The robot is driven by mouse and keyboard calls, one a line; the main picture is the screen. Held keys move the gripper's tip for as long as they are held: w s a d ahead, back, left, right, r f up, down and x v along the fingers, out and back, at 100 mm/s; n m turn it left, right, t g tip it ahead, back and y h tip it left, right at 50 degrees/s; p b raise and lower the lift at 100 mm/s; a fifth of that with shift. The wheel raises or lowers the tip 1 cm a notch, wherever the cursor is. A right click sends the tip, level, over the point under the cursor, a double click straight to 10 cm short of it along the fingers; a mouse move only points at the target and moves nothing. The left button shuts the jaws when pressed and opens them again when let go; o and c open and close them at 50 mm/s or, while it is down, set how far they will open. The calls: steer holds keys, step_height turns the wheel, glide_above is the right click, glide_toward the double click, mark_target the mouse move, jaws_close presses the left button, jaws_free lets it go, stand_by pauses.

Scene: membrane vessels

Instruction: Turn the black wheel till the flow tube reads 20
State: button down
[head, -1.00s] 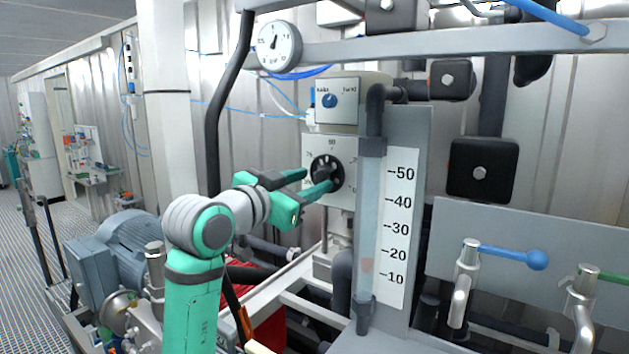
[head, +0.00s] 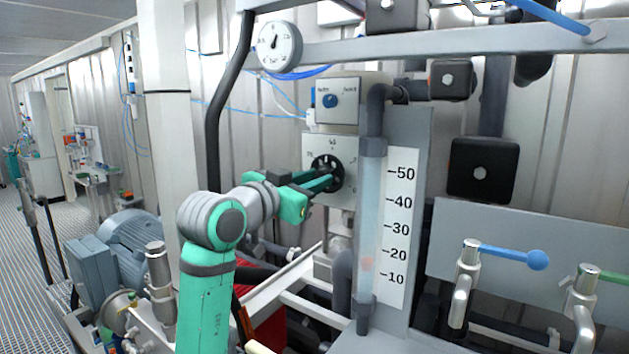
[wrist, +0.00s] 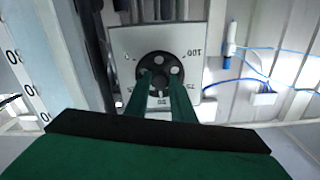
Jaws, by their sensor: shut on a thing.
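The black wheel (head: 322,160) sits on a pale square dial plate (head: 344,146) left of the flow tube. My gripper (head: 329,180) reaches it from the left and is shut on it. In the wrist view both fingers (wrist: 162,82) meet the face of the wheel (wrist: 160,62), which shows several round holes. The flow tube (head: 370,200) is upright and clear. Its faint reddish float (head: 367,264) is between the 10 and 20 marks, a little below 20, on the white scale (head: 397,230). The fingers hide part of the wheel.
A box with a blue knob (head: 330,101) is above the dial plate. A round gauge (head: 279,46) hangs at upper left. A blue-handled valve (head: 510,256) is at lower right. A white post (head: 167,120) stands behind my arm, with a motor (head: 125,240) at lower left.

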steer(key=shift+n, duration=1.5)
steer(key=c, duration=1.5)
jaws_free()
steer(key=v, duration=1.1)
